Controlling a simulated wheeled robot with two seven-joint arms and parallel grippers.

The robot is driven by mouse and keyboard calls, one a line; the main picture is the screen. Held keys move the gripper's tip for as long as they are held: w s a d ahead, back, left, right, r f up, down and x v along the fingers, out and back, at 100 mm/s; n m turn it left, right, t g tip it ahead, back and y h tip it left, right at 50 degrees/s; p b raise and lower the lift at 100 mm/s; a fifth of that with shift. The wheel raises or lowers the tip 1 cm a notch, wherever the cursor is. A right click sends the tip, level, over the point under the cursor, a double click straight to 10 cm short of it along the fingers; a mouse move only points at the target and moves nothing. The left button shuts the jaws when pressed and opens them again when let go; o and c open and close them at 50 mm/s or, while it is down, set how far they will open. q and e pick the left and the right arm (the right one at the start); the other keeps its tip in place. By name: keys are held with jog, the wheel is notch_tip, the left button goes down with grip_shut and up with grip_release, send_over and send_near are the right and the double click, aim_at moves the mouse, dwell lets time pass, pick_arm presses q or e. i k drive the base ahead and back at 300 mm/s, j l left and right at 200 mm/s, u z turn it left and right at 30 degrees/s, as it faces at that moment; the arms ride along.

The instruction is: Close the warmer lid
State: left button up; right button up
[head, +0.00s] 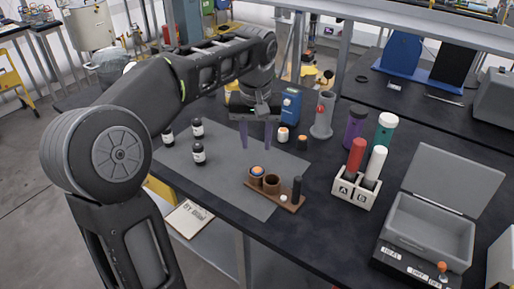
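The warmer (428,232) is a grey box on a dark base with small controls, at the right of the dark table in the head view. Its lid (453,183) stands open, tilted up and back, and the empty-looking inside shows. My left gripper (256,138) hangs over the grey mat, well to the left of the warmer. Its two purple-grey fingers are apart, with nothing seen between them. My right gripper is not in view.
A rack marked A and B (354,191) with red and white tubes stands left of the warmer. A brown holder (289,203), several dark bottles (199,153), a blue box (291,106) and a grey cylinder (322,116) stand around the mat. Bare table lies before the rack.

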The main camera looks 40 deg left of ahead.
aim_at(458, 185)
jog(key=k, duration=1)
